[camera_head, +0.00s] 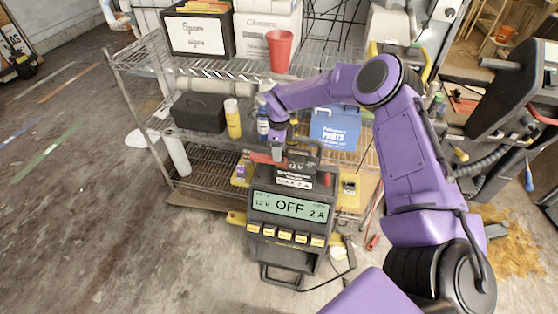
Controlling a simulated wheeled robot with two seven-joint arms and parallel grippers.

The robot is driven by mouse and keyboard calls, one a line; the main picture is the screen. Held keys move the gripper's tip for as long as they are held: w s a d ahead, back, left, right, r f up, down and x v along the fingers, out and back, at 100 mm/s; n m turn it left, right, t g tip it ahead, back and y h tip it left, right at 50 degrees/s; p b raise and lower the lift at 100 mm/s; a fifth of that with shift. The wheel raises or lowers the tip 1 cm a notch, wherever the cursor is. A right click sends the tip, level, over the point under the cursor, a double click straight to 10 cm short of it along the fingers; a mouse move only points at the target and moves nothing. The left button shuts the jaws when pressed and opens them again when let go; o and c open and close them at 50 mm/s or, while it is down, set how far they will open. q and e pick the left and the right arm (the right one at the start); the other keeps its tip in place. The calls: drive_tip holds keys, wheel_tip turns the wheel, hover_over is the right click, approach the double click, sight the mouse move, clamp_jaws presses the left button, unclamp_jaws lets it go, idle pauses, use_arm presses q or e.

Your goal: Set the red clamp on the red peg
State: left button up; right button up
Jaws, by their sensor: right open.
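The red clamp (262,158) lies at the upper left of the black battery (293,182) that sits on top of the charger. My right gripper (279,153) reaches down from above, right beside the red clamp. It is open, and its fingertips are small in the picture, so I cannot tell whether they touch the clamp. A small red part (327,180), possibly the red peg, shows at the right side of the battery. My left gripper is not in view.
The charger (291,208) shows OFF, 12 V and 2 A. A wire shelf (215,158) behind holds a black case (198,112), a yellow bottle (233,119), a blue parts box (335,127) and a red cup (280,50). The floor at left is mostly clear.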

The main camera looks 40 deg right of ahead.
wheel_tip(320, 180, down, 3)
drive_tip(key=shift+f+p, duration=0.1)
drive_tip(key=shift+p, duration=0.25)
drive_tip(key=shift+s+f, duration=0.15)
drive_tip(key=shift+f, duration=0.3)
clamp_jaws()
drive_tip(key=shift+r, duration=0.15)
drive_tip(key=shift+r, duration=0.35)
drive_tip(key=r, duration=0.3)
drive_tip(key=shift+s+a+b, duration=0.1)
drive_tip(key=shift+a+b, duration=0.1)
drive_tip(key=shift+b, duration=0.1)
drive_tip(key=s+a+r+p, duration=0.1)
drive_tip(key=s+a+r, duration=0.7)
drive_tip(key=r, duration=0.5)
drive_tip(key=shift+s+a+p, duration=0.3)
drive_tip(key=shift+a+p, duration=0.1)
drive_tip(key=shift+a, duration=0.8)
